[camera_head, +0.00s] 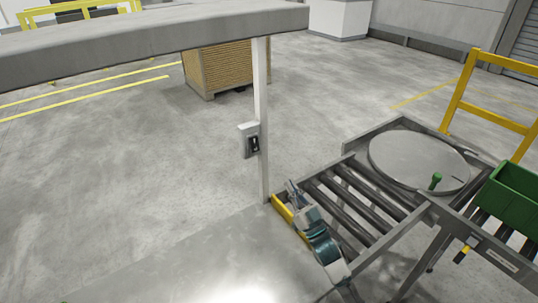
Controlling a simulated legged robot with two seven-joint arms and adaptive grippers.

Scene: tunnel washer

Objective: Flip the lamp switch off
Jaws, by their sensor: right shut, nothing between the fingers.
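The lamp switch (254,144) is a small dark rocker on a grey box (242,141) fixed to a thin upright post (262,100). I cannot tell which way the rocker is set. My right gripper (291,186) is shut and empty. It is below and to the right of the switch, apart from it, near the foot of the post and the yellow edge piece. My left gripper is not in view.
A grey beam (150,38) crosses above the metal table (190,265). A roller conveyor (355,205) with a round turntable (415,160) and green handle stands at right, beside a green crate (515,195) and yellow rails (490,117).

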